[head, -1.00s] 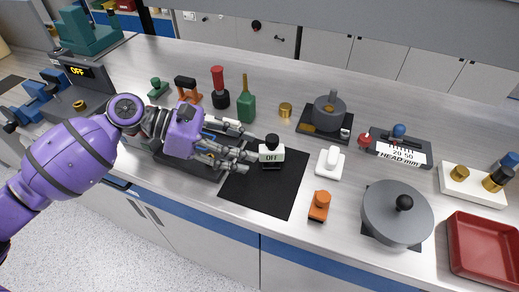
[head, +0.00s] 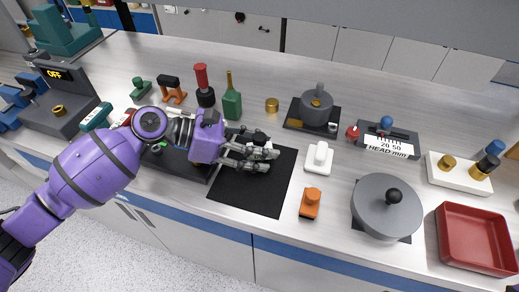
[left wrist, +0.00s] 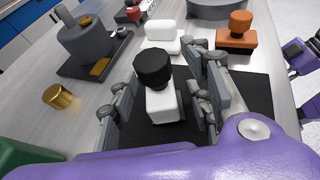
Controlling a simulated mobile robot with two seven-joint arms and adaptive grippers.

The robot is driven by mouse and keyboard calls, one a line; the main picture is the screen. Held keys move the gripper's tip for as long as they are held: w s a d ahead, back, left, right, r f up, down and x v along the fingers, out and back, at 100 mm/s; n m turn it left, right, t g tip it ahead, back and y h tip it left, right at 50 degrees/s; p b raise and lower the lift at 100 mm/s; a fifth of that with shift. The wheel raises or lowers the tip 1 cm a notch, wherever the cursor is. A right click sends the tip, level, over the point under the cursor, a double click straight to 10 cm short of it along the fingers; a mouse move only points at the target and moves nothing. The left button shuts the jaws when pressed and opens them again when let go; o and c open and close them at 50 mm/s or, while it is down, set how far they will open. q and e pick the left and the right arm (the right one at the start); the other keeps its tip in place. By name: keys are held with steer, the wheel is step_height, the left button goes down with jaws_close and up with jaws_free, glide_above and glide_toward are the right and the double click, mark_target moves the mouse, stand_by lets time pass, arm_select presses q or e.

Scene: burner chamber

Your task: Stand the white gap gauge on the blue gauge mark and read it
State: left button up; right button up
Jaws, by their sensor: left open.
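The white gauge with a black knob (left wrist: 163,103) stands upright on a black mat (head: 262,200). In the left wrist view it is between the two fingers of my left gripper (left wrist: 160,110), which is open, with a finger on either side. In the head view the left gripper (head: 258,160) reaches over the mat from the left and its fingers hide most of the gauge. I see no blue gauge mark in either view. The gauge's display face is hidden. Purple parts of my right arm show at the right edge of the left wrist view; its gripper is not clear.
A white block with a white knob (head: 318,157) and an orange block (head: 310,203) stand right of the mat. A grey lidded pot (head: 386,210), a red tray (head: 475,238) and a scale marked HEAD mm (head: 389,146) are further right. A green bottle (head: 232,104) stands behind the gripper.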

arm_select(q)
jaws_close()
stand_by(0.3)
